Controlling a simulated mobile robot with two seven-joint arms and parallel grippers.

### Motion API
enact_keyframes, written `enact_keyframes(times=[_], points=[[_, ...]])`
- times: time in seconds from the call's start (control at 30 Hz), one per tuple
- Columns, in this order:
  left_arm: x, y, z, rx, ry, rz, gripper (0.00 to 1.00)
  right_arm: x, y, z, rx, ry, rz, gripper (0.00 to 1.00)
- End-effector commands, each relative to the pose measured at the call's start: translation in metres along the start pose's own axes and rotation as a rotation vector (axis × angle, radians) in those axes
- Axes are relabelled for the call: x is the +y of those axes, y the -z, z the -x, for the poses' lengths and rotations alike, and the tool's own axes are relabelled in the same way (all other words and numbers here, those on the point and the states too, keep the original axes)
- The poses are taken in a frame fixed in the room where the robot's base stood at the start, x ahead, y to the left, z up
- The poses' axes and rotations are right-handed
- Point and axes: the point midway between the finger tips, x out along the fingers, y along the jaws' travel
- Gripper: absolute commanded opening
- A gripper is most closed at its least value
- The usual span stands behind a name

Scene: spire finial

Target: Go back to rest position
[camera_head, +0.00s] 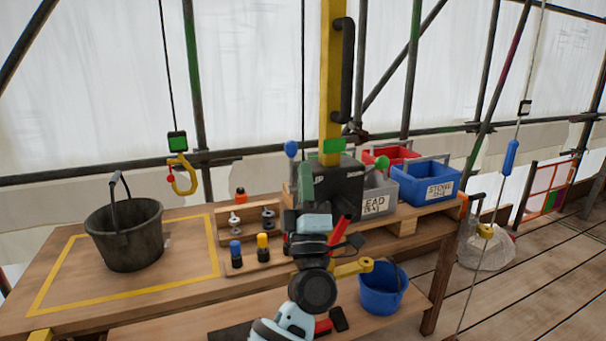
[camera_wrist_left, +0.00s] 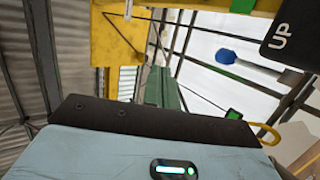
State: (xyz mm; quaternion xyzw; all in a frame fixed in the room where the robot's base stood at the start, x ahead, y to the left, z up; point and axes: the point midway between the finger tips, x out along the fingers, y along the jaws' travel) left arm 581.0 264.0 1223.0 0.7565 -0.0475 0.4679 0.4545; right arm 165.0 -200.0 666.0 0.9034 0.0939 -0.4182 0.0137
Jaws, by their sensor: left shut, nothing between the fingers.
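My left gripper (camera_head: 305,186) is in the middle of the head view, raised in front of the dark box marked "UP" (camera_head: 340,188). Its narrow green fingers are shut together with nothing between them. The fingers also show in the left wrist view (camera_wrist_left: 164,88), pointing up past the pale blue gripper body. I cannot tell if they touch the box. The box sits on a yellow post (camera_head: 331,80) and has a blue-knobbed lever (camera_head: 291,149) and a green-knobbed lever (camera_head: 382,162). My right gripper is not in view.
A dark bucket (camera_head: 127,238) stands inside a yellow outline on the wooden bench (camera_head: 190,285). A yellow hook (camera_head: 184,175) hangs behind it. A wooden rack (camera_head: 262,225), grey, red and blue crates (camera_head: 428,184) stand nearby. A blue bucket (camera_head: 381,293) is lower. Open floor lies right.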

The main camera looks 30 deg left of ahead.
Motion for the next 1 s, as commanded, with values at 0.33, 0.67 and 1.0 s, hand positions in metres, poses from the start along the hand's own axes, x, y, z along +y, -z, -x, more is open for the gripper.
enact_keyframes(times=[0.33,0.67,1.0], points=[[0.000,0.000,0.000,-0.001,0.000,0.000,0.00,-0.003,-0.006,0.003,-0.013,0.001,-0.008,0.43],[-0.020,-0.012,0.036,-0.113,0.018,-0.086,0.00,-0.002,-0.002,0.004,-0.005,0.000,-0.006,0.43],[-0.086,-0.037,0.207,-0.618,0.097,-0.401,0.00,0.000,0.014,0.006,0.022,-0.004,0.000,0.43]])
